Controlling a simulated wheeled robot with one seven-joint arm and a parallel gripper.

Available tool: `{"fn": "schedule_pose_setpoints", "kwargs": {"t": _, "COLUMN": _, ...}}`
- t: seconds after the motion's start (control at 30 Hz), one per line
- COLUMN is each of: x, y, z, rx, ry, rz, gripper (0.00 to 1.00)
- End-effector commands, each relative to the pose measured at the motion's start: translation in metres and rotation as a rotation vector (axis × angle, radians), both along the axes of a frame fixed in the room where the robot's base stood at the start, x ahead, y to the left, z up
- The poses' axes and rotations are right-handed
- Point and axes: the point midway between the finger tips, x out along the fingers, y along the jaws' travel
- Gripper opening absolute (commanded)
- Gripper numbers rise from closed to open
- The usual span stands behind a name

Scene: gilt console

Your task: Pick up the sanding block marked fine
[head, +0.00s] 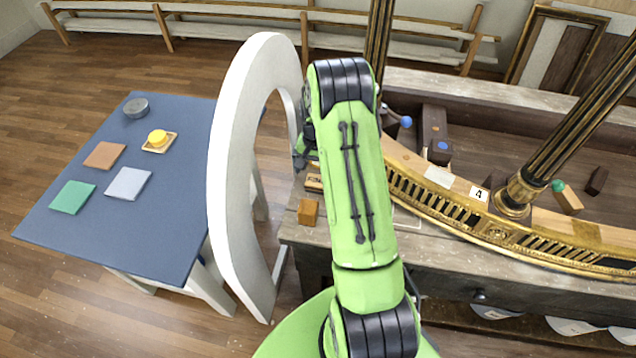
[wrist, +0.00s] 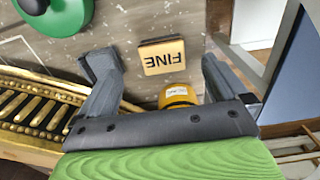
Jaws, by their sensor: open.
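The sanding block marked FINE (wrist: 162,56) lies flat on the grey worktop, with its tan top and black letters upside down in the wrist view. In the head view a tan block with dark marks (head: 314,182), partly behind my arm, appears to be the same one. My gripper (wrist: 160,72) is open and empty. Its two dark fingers show left and right of the block in the picture, with clear space on both sides. I cannot tell its exact height above the worktop.
A yellow labelled round object (wrist: 177,95) stands close to the block, partly hidden by my gripper. An orange-brown block (head: 308,212) sits near the worktop edge. A white arch (head: 235,170) rises just left, and a gilt rail (wrist: 35,105) runs alongside.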

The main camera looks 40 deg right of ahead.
Motion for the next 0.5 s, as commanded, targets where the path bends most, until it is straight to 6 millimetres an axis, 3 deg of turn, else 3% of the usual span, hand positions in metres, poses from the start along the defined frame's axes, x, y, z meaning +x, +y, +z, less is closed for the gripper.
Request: {"fn": "schedule_pose_setpoints", "kwargs": {"t": 0.5, "x": 0.0, "y": -0.001, "z": -0.077, "rx": 0.001, "ry": -0.001, "rz": 0.003, "gripper": 1.0}}
